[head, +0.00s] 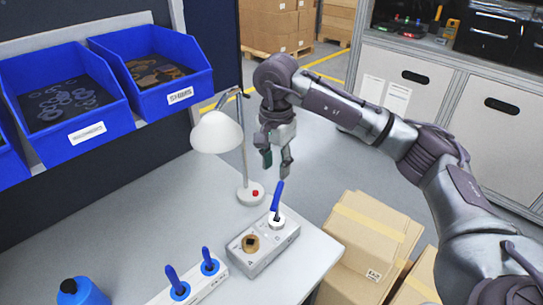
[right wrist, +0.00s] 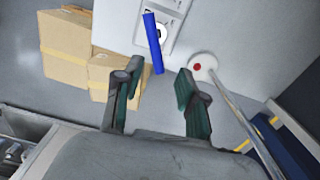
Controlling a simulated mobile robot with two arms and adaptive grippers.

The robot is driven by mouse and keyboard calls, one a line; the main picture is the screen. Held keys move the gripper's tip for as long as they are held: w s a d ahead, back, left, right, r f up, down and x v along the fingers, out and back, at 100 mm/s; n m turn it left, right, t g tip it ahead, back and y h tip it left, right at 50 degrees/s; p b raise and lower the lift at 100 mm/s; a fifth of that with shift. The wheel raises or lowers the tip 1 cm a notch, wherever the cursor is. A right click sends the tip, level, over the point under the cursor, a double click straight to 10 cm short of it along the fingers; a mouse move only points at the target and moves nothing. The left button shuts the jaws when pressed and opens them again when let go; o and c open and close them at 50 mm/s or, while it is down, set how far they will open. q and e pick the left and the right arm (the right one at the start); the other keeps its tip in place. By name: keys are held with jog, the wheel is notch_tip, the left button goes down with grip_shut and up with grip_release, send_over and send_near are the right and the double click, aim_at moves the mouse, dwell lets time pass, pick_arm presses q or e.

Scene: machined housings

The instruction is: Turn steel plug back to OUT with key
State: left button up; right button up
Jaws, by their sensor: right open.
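The grey housing (head: 262,252) lies on the bench near its right edge. It carries a brass plug (head: 250,244) on the left and a pale steel plug (head: 276,222) on the right. A blue-handled key (head: 278,195) stands up at the steel plug, slightly tilted; how deep it sits cannot be told. My right gripper (head: 277,166) is open and empty, just above the key handle. In the right wrist view the blue handle (right wrist: 154,44) points towards the gap between the open fingers (right wrist: 155,88), apart from both. Any position marks are too small to read.
A white lamp (head: 217,134) stands close left of my right gripper, its base behind the housing. Two more blue-handled keys stand in a pale holder (head: 207,285), near a blue bottle (head: 82,292). Blue bins (head: 155,68) are at upper left; cardboard boxes (head: 372,235) stand right of the bench.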

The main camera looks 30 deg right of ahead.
aim_at(277, 193)
jog(key=f, duration=0.1)
jog(key=s+f+p, duration=0.1)
jog(key=f, duration=0.1)
jog(key=s+f+p, duration=0.1)
jog(key=f, duration=0.3)
jog(key=f+p, duration=0.1)
jog(key=f, duration=0.3)
jog(key=shift+w, duration=0.4)
jog(key=shift+s+f+p, duration=0.1)
jog(key=shift+f+p, duration=0.2)
jog(key=shift+f, duration=0.45)
pick_arm(q)
jog(key=r, duration=0.4)
jog(key=shift+s, duration=0.2)
